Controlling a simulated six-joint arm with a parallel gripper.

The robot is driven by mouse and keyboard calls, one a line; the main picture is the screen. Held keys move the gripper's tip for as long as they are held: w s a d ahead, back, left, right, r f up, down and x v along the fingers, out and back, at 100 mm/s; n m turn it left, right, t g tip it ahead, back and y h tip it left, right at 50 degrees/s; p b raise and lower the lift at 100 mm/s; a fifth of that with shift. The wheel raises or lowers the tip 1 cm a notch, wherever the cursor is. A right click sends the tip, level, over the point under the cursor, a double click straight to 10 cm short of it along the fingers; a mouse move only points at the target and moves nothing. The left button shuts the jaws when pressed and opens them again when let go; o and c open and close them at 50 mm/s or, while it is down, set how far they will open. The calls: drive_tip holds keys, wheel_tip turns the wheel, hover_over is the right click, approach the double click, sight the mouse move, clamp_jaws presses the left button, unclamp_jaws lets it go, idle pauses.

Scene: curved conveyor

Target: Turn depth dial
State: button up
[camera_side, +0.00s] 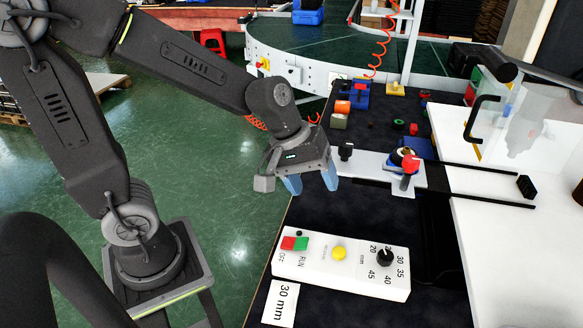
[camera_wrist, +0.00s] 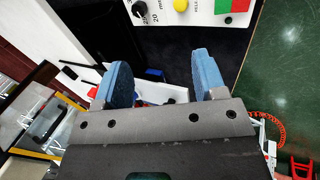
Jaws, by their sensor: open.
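The depth dial (camera_side: 385,258) is a black knob on the right part of a white control panel (camera_side: 318,264). Numbers from 20 to 45 and "mm" are printed around it. In the wrist view the dial (camera_wrist: 139,9) shows at the top edge, partly cut off. A white card (camera_side: 280,303) reading "30 mm" lies in front of the panel. My gripper (camera_side: 311,182) is open and empty, above and behind the panel, apart from the dial. Its blue fingers also show in the wrist view (camera_wrist: 161,85), spread apart. The dial's exact setting is too small to read.
The panel also carries a red and green OFF/RUN switch (camera_side: 295,243) and a yellow button (camera_side: 339,253). Behind it is a white fixture (camera_side: 376,167) with a red-topped clamp (camera_side: 409,164). A clear guard (camera_side: 515,115) stands at right. Dark table surface surrounds the panel.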

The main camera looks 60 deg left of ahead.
drive_tip(key=s+r+m, duration=0.2)
drive_tip(key=s+a+r+m, duration=0.1)
drive_tip(key=s, duration=0.1)
drive_tip(key=shift+r+m+t+y, duration=0.2)
drive_tip(key=shift+m+t+y, duration=0.1)
drive_tip(key=shift+y, duration=0.1)
drive_tip(key=shift+w, duration=0.1)
drive_tip(key=n, duration=2.4)
hover_over(384, 254)
drive_tip(key=s+a, duration=0.3)
drive_tip(key=s, duration=0.1)
wheel_tip(384, 254, down, 13)
drive_tip(key=shift+m, duration=0.3)
drive_tip(key=shift+s+x, duration=0.15)
drive_tip(key=shift+x, duration=2)
drive_tip(key=shift+s+x, duration=0.15)
drive_tip(key=shift+x, duration=2)
drive_tip(key=shift+s+x, duration=0.15)
drive_tip(key=shift+x, duration=2)
drive_tip(key=shift+d+f, duration=0.15)
drive_tip(key=c, duration=0.9)
